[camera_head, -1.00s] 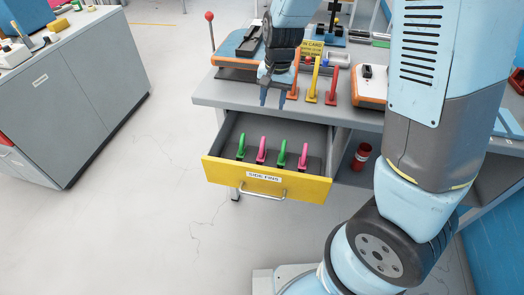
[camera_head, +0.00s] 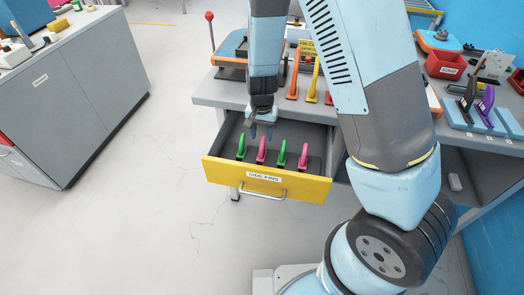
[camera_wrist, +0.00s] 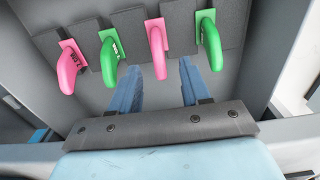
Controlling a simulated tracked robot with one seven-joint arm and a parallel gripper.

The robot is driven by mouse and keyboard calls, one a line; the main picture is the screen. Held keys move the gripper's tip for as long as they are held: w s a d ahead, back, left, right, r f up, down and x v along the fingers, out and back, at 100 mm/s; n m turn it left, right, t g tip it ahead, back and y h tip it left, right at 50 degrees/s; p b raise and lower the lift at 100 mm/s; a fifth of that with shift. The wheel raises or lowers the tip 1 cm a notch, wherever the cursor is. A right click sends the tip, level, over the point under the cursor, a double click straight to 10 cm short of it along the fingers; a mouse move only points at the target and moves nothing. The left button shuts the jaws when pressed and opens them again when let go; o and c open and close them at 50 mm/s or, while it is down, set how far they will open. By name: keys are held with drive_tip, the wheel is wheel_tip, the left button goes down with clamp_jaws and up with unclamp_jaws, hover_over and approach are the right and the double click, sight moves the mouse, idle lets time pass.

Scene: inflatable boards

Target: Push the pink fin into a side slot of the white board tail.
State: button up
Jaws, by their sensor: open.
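Two pink fins stand among green fins in the open yellow-fronted drawer (camera_head: 225,170). My gripper (camera_head: 261,132) is open and empty, pointing down just above the drawer's back part. The left pink fin (camera_head: 262,150) is below its fingertips in the head view. In the wrist view this pink fin (camera_wrist: 157,50) shows between and beyond the two fingers, apart from them. The other pink fin (camera_head: 303,155) is at the row's right end in the head view; it also shows at far left in the wrist view (camera_wrist: 69,66). I cannot make out the white board tail; my arm hides part of the bench.
Green fins (camera_head: 241,147) (camera_head: 282,153) flank the left pink fin closely. Orange (camera_head: 293,80) and yellow (camera_head: 314,82) fins stand on the bench behind. A blue rack (camera_head: 485,115) with black and purple fins is at right. Floor left of the drawer is clear.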

sight(262, 144)
drive_tip(key=shift+s+d+f, duration=0.1)
drive_tip(key=shift+s+f, duration=0.05)
drive_tip(key=shift+f, duration=1)
drive_tip(key=shift+s+f, duration=0.15)
drive_tip(key=shift+f, duration=1.85)
drive_tip(key=shift+c, duration=0.2)
clamp_jaws()
